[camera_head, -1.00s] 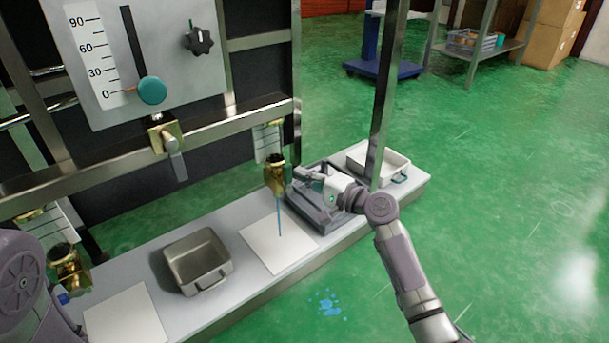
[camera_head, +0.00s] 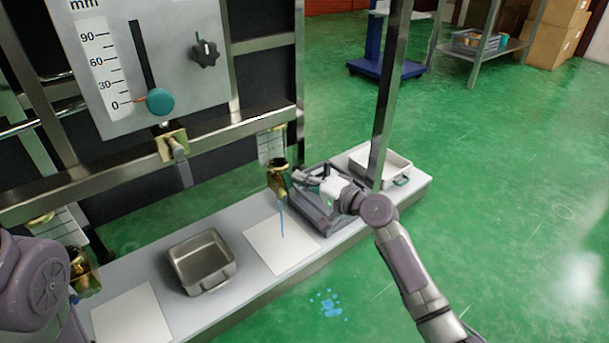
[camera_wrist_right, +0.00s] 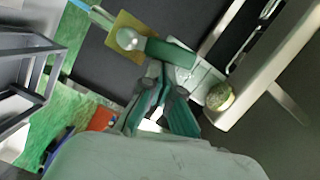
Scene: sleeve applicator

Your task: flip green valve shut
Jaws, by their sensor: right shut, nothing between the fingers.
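A brass valve (camera_head: 278,175) hangs below the rail, left of my right gripper in the head view. A thin blue stream (camera_head: 282,222) runs down from it to a white sheet (camera_head: 265,250). In the right wrist view the valve's green lever (camera_wrist_right: 172,53) extends right from the brass-coloured body (camera_wrist_right: 124,38). My right gripper (camera_head: 300,177) is shut and empty beside the valve. In the wrist view its teal fingertips (camera_wrist_right: 157,72) are close under the lever; I cannot tell whether they touch it. My left arm shows at the left edge, but its gripper is out of view.
A metal pan (camera_head: 202,262) stands on the grey bench (camera_head: 235,290). A steel post (camera_head: 388,100) rises beside my right arm. Another brass valve (camera_head: 84,270) is at left.

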